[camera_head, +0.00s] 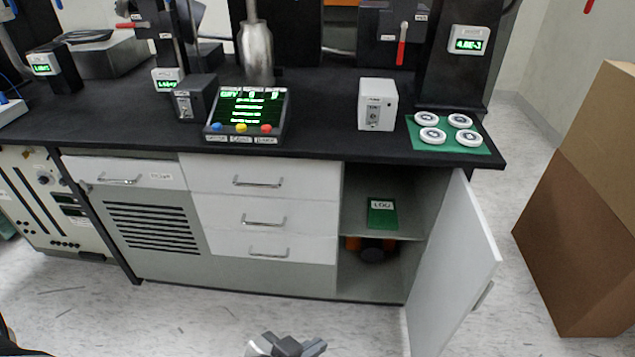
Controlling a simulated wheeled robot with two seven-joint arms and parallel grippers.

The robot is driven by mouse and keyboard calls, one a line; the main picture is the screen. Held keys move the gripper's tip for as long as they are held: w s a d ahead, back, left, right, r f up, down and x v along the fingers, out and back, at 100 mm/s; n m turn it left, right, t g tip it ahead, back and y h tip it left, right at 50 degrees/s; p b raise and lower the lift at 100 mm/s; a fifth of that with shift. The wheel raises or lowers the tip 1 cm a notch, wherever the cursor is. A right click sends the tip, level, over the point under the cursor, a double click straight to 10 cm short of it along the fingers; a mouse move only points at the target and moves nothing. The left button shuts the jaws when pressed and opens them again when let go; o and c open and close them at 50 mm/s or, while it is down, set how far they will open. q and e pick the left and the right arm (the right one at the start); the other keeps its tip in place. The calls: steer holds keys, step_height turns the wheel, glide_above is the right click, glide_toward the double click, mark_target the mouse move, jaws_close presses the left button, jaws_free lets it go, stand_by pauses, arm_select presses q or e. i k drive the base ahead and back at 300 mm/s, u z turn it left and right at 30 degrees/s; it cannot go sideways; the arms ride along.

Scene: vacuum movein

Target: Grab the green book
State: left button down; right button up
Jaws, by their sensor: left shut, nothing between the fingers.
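The green book (382,214), with a white label reading LOG, is on the upper shelf (353,228) inside the open cabinet under the counter. My left gripper (288,346) shows at the bottom edge of the view, in front of the drawers and low near the floor. It is shut and empty, well apart from the book, lower and to its left. Most of its arm is outside the picture. My right gripper is not in view.
The cabinet door (462,270) stands open to the right. An orange and black object (372,250) lies below the shelf. Brown boxes (583,215) stand at the right. The black countertop (320,115) holds several instruments. The floor before the drawers is clear.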

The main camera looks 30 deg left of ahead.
mark_target(382, 212)
steer(key=u, duration=0.75)
steer(key=i, duration=1.25)
steer(key=u, duration=0.4)
